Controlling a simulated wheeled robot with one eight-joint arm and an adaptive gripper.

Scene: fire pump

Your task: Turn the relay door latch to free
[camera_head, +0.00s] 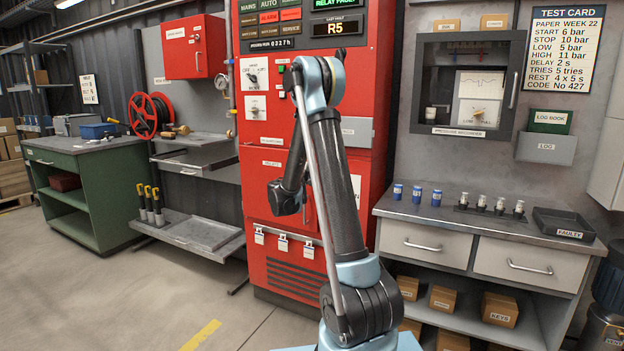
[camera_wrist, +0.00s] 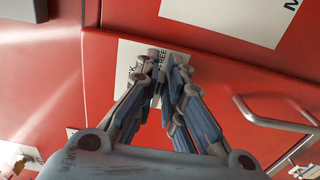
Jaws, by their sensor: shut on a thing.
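In the wrist view my gripper (camera_wrist: 165,80) has its fingers close together at a white label plate (camera_wrist: 126,58) on the red relay door (camera_wrist: 225,75). The word FREE and a letter K show on the plate beside the fingers. My gripper is shut on the latch, which is mostly hidden between the fingertips. The latch's exact angle cannot be told. In the head view the red cabinet (camera_head: 257,213) stands in the middle, and my arm hides the gripper and the latch.
A metal door handle (camera_wrist: 270,120) lies right of my fingers. A steel counter (camera_head: 455,217) with blue cylinders and a black tray (camera_head: 563,224) stands right. A green bench (camera_head: 105,190) stands left. Floor at the lower left is clear.

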